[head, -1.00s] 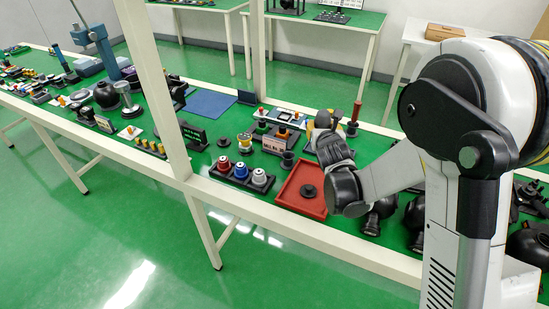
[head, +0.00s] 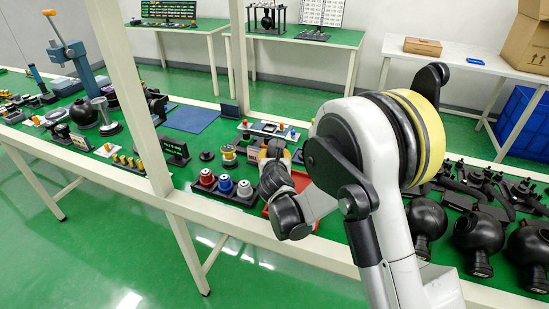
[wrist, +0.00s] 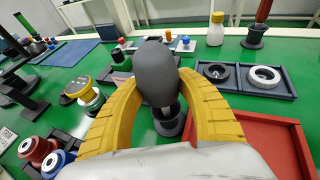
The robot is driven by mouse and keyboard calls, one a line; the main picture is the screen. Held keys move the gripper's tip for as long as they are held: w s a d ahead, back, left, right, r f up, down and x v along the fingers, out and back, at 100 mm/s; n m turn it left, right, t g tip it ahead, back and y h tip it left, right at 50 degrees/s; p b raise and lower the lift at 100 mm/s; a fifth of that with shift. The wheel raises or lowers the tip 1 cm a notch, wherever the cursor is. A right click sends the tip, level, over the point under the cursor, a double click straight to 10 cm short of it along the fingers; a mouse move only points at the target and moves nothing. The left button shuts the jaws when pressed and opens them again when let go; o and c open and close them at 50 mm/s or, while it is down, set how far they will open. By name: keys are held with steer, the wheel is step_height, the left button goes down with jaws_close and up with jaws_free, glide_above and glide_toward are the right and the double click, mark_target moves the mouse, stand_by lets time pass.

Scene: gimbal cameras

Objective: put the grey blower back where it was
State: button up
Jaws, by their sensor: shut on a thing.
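The grey blower, a dark grey rounded bulb (wrist: 156,72), stands upright between the yellow fingers of my gripper (wrist: 158,88) in the wrist view. My gripper is shut on it. A thin pale stem shows below the bulb, above a dark round holder (wrist: 172,124); I cannot tell whether the stem is inside the holder or only in front of it. In the head view my gripper (head: 275,152) is over the table, left of the red tray (head: 300,181), and my wrist hides most of the blower and holder.
Red (head: 207,178), blue and white-topped pots stand in a dark rack left of my gripper. A yellow-banded jar (wrist: 85,92) is close by on the left. A dark tray with two rings (wrist: 240,78) lies right. A white bottle (wrist: 216,30) stands behind.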

steer(key=shift+r, duration=0.1)
steer(key=o, duration=1)
steer(key=shift+o, duration=0.2)
